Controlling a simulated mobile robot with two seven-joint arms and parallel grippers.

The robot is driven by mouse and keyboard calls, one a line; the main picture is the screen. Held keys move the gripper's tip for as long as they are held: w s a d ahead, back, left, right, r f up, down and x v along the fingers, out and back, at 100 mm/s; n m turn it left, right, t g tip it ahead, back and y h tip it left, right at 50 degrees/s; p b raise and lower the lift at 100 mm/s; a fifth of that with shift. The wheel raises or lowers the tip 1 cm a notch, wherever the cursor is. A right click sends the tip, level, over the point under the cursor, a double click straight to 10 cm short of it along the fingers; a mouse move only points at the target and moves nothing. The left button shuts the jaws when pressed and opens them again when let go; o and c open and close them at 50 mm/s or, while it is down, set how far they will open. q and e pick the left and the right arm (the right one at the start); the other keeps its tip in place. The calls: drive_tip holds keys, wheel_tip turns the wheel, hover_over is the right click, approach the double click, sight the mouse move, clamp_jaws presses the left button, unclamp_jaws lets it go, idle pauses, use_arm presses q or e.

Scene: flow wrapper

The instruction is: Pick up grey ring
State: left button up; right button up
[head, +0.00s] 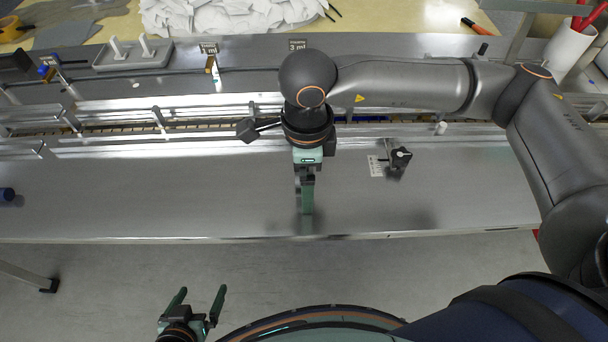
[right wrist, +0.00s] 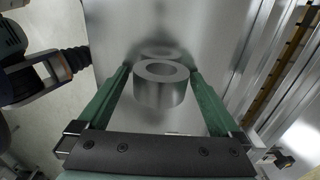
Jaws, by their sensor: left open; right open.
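The grey ring (right wrist: 158,94), a short thick cylinder with a round hole, shows in the right wrist view between the two green fingers of my right gripper (right wrist: 160,73). The fingers are open, with a narrow gap visible on each side of the ring. A reflection of the ring shows on the shiny metal surface just beyond it. In the head view my right gripper (head: 306,208) points down over the metal worktop near its front edge, and I cannot make out the ring there. My left gripper (head: 201,292) is open and empty, low in front of the worktop.
The metal worktop (head: 120,195) is mostly bare around my right gripper. A rail conveyor (head: 190,125) runs along behind it. A small black clamp knob (head: 400,157) stands to the right of my right gripper. A grey tray with pegs (head: 133,56) sits at the back left.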

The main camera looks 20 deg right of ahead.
drive_tip(key=shift+c, duration=0.2)
drive_tip(key=c, duration=1.3)
drive_tip(key=shift+r, duration=0.1)
